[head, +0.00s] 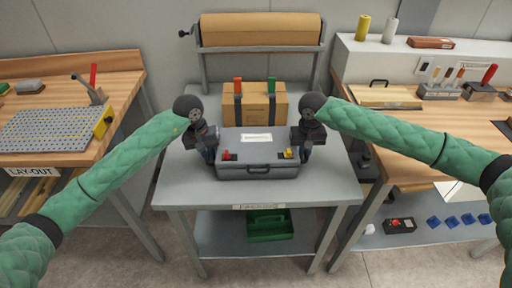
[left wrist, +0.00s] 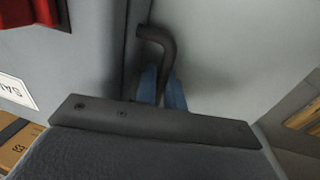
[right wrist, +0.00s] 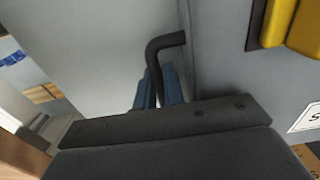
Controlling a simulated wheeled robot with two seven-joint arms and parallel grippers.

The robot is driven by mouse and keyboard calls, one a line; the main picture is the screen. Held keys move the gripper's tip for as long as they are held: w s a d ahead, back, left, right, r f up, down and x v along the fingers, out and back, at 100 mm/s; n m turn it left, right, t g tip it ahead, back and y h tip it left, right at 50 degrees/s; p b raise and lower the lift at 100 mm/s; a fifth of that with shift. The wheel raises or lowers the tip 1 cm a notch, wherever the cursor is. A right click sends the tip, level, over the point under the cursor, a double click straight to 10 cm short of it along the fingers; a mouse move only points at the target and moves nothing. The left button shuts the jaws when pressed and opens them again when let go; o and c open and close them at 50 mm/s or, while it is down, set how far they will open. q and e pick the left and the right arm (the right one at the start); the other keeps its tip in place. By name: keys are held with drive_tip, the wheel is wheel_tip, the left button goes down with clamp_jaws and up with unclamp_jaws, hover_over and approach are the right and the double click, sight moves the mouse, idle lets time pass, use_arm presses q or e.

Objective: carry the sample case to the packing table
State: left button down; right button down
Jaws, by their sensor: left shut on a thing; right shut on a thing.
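My left gripper (head: 209,155) is shut on the handle at the case's left end, and the dark bent handle shows between blue fingertips in the left wrist view (left wrist: 165,90). My right gripper (head: 305,153) is shut on the handle at the right end, seen likewise in the right wrist view (right wrist: 163,88).
A cardboard box (head: 254,106) with dark straps stands behind the case, below a brown paper roll (head: 260,29). A green crate (head: 270,225) is on the lower shelf. Benches stand left (head: 120,66) and right (head: 445,135). The tabletop's front corners are clear.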

use_arm(q)
drive_tip(key=shift+w+a+f, duration=0.1)
drive_tip(key=shift+a+f, duration=0.15)
use_arm(e)
drive_tip(key=shift+d+f, duration=0.25)
drive_tip(key=shift+f, duration=0.05)
use_arm(q)
drive_tip(key=c, duration=1.5)
unclamp_jaws()
drive_tip(key=shift+d, duration=0.1)
use_arm(e)
drive_tip(key=c, duration=1.5)
unclamp_jaws()
drive_tip(key=shift+r, duration=0.1)
drive_tip(key=shift+a, duration=0.15)
use_arm(q)
drive_tip(key=shift+r, duration=0.1)
